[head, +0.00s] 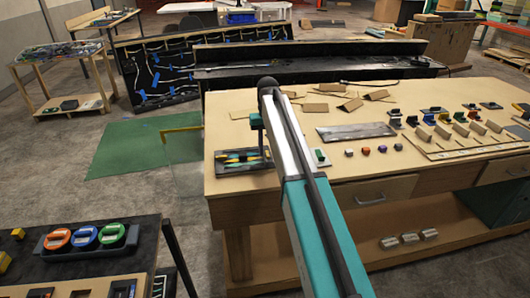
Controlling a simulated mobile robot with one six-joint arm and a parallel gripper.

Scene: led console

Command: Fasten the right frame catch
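I cannot make out a frame catch anywhere in the head view. My teal and grey arm reaches up from the bottom middle across the wooden workbench (300,196). It ends in a dark rounded joint above the bench's left part. My gripper's fingers do not show, so I cannot see whether they hold anything. A clear upright panel with a yellow top bar (182,129) stands left of the bench, partly see-through.
On the bench are a tool tray (232,168), a grey metal plate (350,133) and several small coloured blocks. A dark console (105,262) with orange, blue and green round parts stands at lower left. A green mat (125,150) lies on open floor.

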